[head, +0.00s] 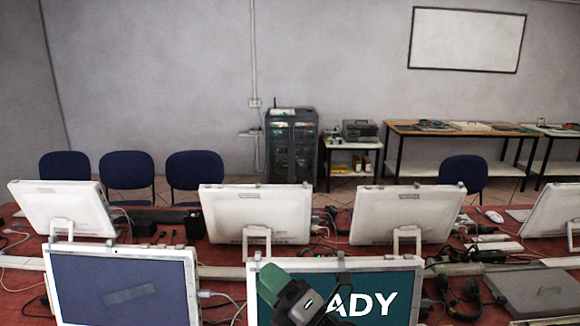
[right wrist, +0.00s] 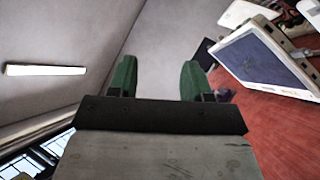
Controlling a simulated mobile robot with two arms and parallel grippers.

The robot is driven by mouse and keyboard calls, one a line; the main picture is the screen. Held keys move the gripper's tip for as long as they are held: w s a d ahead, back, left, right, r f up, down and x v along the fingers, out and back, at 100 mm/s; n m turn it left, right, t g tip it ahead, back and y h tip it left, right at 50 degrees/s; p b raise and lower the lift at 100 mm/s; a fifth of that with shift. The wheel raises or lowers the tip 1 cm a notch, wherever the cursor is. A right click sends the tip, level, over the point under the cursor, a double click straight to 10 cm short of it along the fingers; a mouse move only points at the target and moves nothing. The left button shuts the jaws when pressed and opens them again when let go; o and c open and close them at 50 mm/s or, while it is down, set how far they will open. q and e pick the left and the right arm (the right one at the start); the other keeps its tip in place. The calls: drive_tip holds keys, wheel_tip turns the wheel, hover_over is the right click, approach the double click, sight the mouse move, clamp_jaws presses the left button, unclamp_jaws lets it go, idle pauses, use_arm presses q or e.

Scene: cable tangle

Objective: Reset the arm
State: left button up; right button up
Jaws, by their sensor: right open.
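My right gripper (head: 284,292) rises at the bottom middle of the head view, in front of a monitor whose screen shows the letters "ADY". In the right wrist view its two green fingers (right wrist: 158,78) stand wide apart with nothing between them. They point toward bare wall, clear of the table. My left gripper is not in the head view.
A red table (head: 225,253) spans the front, crowded with white monitors (head: 255,214), cables and a headset (head: 461,296). The near monitors (head: 122,290) stand close to my right arm. Chairs, a dark cabinet (head: 291,147) and side tables stand beyond.

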drive_tip(key=s+d+f+m+t+h, duration=0.1)
drive_tip(key=s+d+f+m+h, duration=0.2)
drive_tip(key=d+f+m+h, duration=0.75)
drive_tip(key=s+d+f+m+h, duration=0.45)
drive_tip(key=d+m+h, duration=0.25)
drive_tip(key=m, duration=0.6)
drive_tip(key=s+d+f+m+g, duration=0.2)
drive_tip(key=s+f+g, duration=0.15)
drive_tip(key=s, duration=0.35)
drive_tip(key=s+d+f+m+g, duration=0.2)
drive_tip(key=s+f+g, duration=0.15)
drive_tip(key=s, duration=0.35)
drive_tip(key=s+d+f+m+g, duration=0.2)
drive_tip(key=s+d+f+g, duration=0.15)
drive_tip(key=s, duration=0.45)
wheel_tip(320, 180, down, 24)
drive_tip(key=a+g, duration=0.1)
drive_tip(key=g, duration=0.1)
drive_tip(key=s+d+f, duration=0.3)
drive_tip(key=s+f, duration=1.3)
drive_tip(key=f, duration=0.1)
drive_tip(key=shift+s+g+h, duration=0.15)
drive_tip(key=shift+g+h, duration=0.3)
